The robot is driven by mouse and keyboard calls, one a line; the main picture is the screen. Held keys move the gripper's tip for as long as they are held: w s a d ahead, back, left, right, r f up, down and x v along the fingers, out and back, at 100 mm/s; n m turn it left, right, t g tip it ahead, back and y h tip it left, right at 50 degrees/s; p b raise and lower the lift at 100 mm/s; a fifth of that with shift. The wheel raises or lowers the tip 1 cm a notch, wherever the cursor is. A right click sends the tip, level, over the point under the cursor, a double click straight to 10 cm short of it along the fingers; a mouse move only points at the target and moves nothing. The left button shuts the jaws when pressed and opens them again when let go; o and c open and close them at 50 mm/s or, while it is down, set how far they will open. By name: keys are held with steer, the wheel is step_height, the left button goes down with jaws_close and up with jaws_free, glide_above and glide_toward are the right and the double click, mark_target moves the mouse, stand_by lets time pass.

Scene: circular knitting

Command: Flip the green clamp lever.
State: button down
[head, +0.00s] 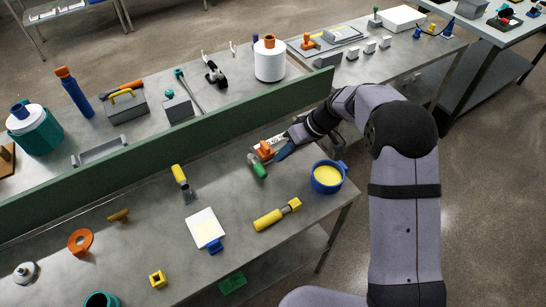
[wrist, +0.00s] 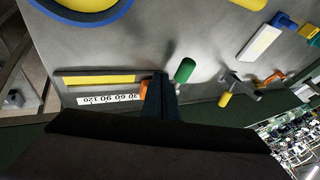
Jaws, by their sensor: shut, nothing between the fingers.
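The green clamp lever (head: 258,170) is a short rounded handle on the front bench, just in front of an orange clamp part (head: 264,149). In the wrist view the green lever (wrist: 184,70) stands tilted to the right of my fingertips, with a small gap that I cannot judge exactly. The orange part (wrist: 143,88) shows at the left of the fingers, partly hidden by them. My gripper (head: 281,155) is shut and empty beside the clamp; it also shows in the wrist view (wrist: 161,78). A white numbered scale (wrist: 110,100) and a yellow strip (wrist: 98,79) lie beside it.
A blue round container with yellow contents (head: 327,177) stands right of the clamp. A yellow-handled tool (head: 270,215), a white plate with a blue clip (head: 205,229) and a yellow-handled scraper (head: 180,174) lie nearby. A green partition (head: 170,143) runs behind the clamp.

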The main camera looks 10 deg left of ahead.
steer(key=shift+s+a+f+p, duration=0.25)
steer(key=shift+s+a+p, duration=0.35)
steer(key=shift+s+a, duration=0.5)
steer(key=shift+s+a+f, duration=0.15)
steer(key=shift+s+f, duration=0.05)
steer(key=shift+b, duration=0.3)
